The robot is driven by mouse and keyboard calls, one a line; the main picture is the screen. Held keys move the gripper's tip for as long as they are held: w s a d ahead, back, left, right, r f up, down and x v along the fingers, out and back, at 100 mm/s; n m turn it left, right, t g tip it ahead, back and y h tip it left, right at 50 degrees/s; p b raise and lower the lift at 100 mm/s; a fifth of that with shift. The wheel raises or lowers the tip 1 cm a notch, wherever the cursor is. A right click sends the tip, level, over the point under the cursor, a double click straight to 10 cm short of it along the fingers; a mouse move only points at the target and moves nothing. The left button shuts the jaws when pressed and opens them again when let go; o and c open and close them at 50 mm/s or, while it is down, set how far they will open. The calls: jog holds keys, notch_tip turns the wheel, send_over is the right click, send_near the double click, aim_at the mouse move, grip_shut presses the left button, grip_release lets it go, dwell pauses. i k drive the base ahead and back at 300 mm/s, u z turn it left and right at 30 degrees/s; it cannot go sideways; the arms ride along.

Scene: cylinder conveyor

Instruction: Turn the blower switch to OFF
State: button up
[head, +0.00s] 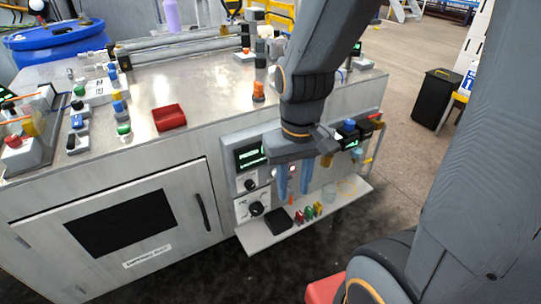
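The control panel (228,167) is on the front of the metal bench, with a lit green display (250,155). Two black rotary knobs on white plates sit below the display: an upper one (250,184) and a lower, larger one (256,209). Their labels are too small to read, so I cannot tell which is the blower switch or its setting. My gripper (293,188) hangs in front of the panel, right of both knobs. Its two blue fingers point down and stand apart, with nothing visibly held. My wrist hides the panel's middle.
A narrow shelf (262,238) juts out below the panel, holding a black item and small coloured pieces. Red, blue and yellow parts stick out at the panel's right. A cabinet door handle (203,212) is left of the knobs. A black bin (435,98) stands on the floor.

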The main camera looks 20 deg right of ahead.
aim_at(249, 185)
jog(key=z, duration=0.55)
jog(key=k, duration=0.5)
jog(key=u, duration=0.45)
jog(key=i, duration=0.45)
jog(key=z, duration=0.6)
jog(key=k, duration=1.1)
jog(key=u, duration=1)
